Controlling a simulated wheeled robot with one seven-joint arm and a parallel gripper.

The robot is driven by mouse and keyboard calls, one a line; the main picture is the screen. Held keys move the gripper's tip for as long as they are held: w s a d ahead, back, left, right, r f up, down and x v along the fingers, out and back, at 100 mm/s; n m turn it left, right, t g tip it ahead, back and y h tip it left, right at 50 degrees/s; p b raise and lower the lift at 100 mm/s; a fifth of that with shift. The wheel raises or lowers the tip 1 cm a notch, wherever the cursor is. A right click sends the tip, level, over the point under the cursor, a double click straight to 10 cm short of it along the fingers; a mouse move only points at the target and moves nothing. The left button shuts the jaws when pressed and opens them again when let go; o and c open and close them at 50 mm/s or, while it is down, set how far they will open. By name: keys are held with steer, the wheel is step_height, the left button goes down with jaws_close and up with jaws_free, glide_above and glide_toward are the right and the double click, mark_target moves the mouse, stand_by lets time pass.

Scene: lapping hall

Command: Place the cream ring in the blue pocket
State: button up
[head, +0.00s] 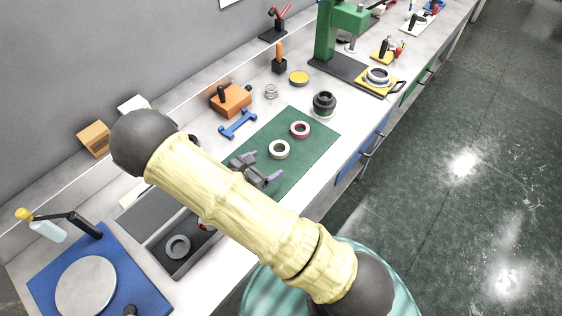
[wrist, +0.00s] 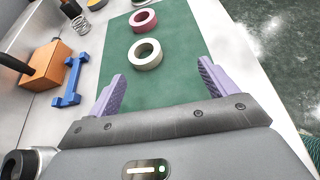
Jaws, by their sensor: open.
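The cream ring (head: 287,155) lies flat on the green mat (head: 318,131). In the wrist view the cream ring (wrist: 134,57) lies a little beyond my fingertips, left of the middle of the gap. My gripper (head: 266,164) is open and empty above the mat, its two purple fingers apart; it also shows in the wrist view (wrist: 161,70). I cannot make out a blue pocket. A dark tray (head: 158,258) at lower left holds a grey ring (head: 168,249), and my arm hides part of that tray.
A pink ring (head: 291,131) lies on the mat just beyond the cream one. A black round part (head: 324,103) stands by the mat's far right corner. A blue bar-shaped piece (head: 238,125) and an orange block (head: 232,100) lie left of the mat. A blue plate (head: 45,291) carries a grey disc.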

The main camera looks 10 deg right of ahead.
steer(key=s+d+r+m+g+y, duration=0.3)
steer(key=s+d+r+m+g, duration=0.5)
steer(key=m, duration=0.4)
steer(key=s+r+m+t+y, duration=0.2)
steer(key=s+r+m+y, duration=0.4)
steer(key=r+m, duration=0.4)
steer(key=m+y, duration=0.1)
steer(key=m, duration=0.1)
steer(key=shift+a+m+t, duration=0.3)
steer(key=shift+a+t, duration=0.05)
steer(key=shift+t, duration=0.05)
